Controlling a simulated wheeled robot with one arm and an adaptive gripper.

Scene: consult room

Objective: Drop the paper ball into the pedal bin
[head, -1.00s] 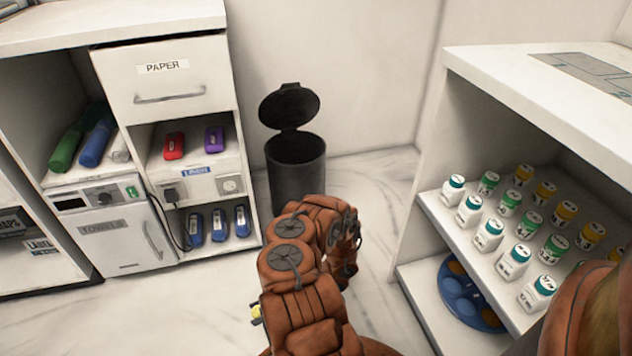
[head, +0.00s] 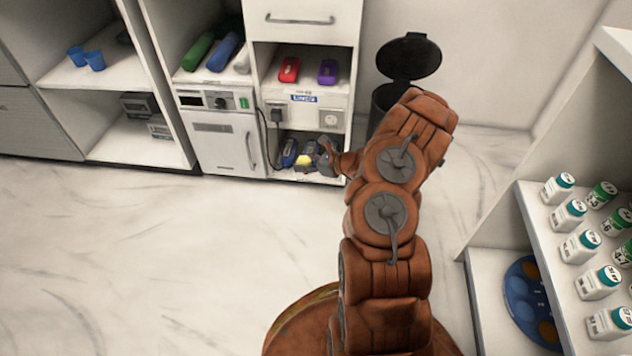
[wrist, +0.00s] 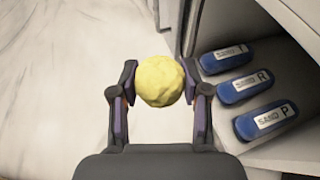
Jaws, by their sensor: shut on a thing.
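The paper ball (wrist: 160,82) is yellow and crumpled. In the wrist view it sits between the two fingers of my gripper (wrist: 159,100), which is shut on it. In the head view the ball (head: 304,160) is a small yellow patch at my gripper (head: 312,162), in front of the low shelf. The pedal bin (head: 379,98) is black and stands against the back wall, right of the cabinet. Its lid (head: 409,58) is up. My arm hides most of the bin's body and part of its opening.
Blue cases (wrist: 246,87) lie on the low shelf right beside my gripper. A shelf unit with several bottles (head: 580,247) is at right. The floor (head: 150,250) at left is clear.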

